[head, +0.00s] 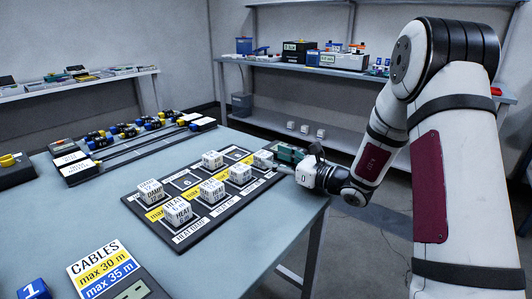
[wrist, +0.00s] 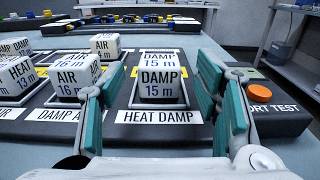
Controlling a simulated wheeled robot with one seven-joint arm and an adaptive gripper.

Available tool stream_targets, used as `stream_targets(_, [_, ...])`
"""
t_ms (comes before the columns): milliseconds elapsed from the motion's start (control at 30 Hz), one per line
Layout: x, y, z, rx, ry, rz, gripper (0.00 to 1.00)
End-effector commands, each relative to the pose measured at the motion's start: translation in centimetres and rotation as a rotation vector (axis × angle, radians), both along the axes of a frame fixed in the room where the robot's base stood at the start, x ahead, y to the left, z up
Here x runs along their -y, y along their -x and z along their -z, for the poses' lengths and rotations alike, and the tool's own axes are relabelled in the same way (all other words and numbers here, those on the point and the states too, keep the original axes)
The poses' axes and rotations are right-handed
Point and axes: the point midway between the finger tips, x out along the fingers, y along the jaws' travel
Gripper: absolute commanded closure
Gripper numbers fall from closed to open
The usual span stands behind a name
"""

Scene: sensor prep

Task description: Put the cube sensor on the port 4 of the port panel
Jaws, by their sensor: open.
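Several white labelled cubes stand on a black tray (head: 209,219). One cube (wrist: 160,76), marked DAMP 15 m, sits in the slot lettered HEAT DAMP; it also shows in the head view (head: 263,159) at the tray's far right corner. My gripper (wrist: 155,82) is open, its teal fingers spread to the left and right of this cube, with gaps between. In the head view my gripper (head: 286,156) is low at the tray's right end. I cannot make out a panel with a port numbered 4 in either view.
An AIR 16 m cube (wrist: 76,76) stands close to my left finger. A dark box with an orange button (wrist: 260,93), partly lettered "ORT TEST", is just beyond my right finger.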

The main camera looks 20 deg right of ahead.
Motion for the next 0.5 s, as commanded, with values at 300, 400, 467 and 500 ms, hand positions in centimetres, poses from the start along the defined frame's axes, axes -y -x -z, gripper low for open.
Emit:
stream_targets(300, [3.4,4.6,-0.1,0.000,0.001,0.002,0.43])
stream_targets(400, [3.8,5.2,0.0,0.000,0.000,0.001,0.43])
stream_targets(467, [3.9,5.5,0.0,-0.001,0.001,0.000,0.43])
stream_targets(500, [4.0,5.6,0.0,-0.001,0.001,0.000,0.43])
